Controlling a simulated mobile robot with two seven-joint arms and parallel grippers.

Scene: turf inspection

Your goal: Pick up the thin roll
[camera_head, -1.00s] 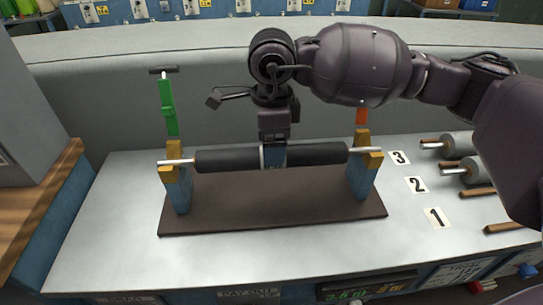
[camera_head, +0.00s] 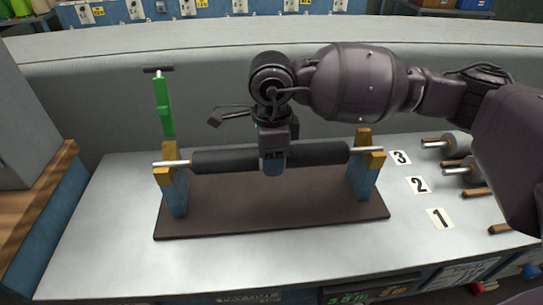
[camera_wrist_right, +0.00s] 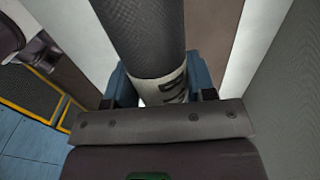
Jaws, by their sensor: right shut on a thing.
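A long dark roll (camera_head: 225,161) with silver rod ends lies across a stand with blue and ochre posts on a brown base (camera_head: 275,205). Its rod ends rest at the tops of the two posts. My right gripper (camera_head: 272,168) comes down from above and is shut around the roll's middle. In the right wrist view, the roll (camera_wrist_right: 145,35) passes between the blue fingers, and a white band (camera_wrist_right: 165,90) with dark marks shows there. My left gripper is not in view.
A green upright handle (camera_head: 164,105) rises behind the stand's left post. Labels 1 (camera_head: 440,218), 2 (camera_head: 418,185) and 3 (camera_head: 400,158) lie right of it, with several grey rolls (camera_head: 457,144) beyond. The pale worktop (camera_head: 110,225) is clear at left. A wall stands behind.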

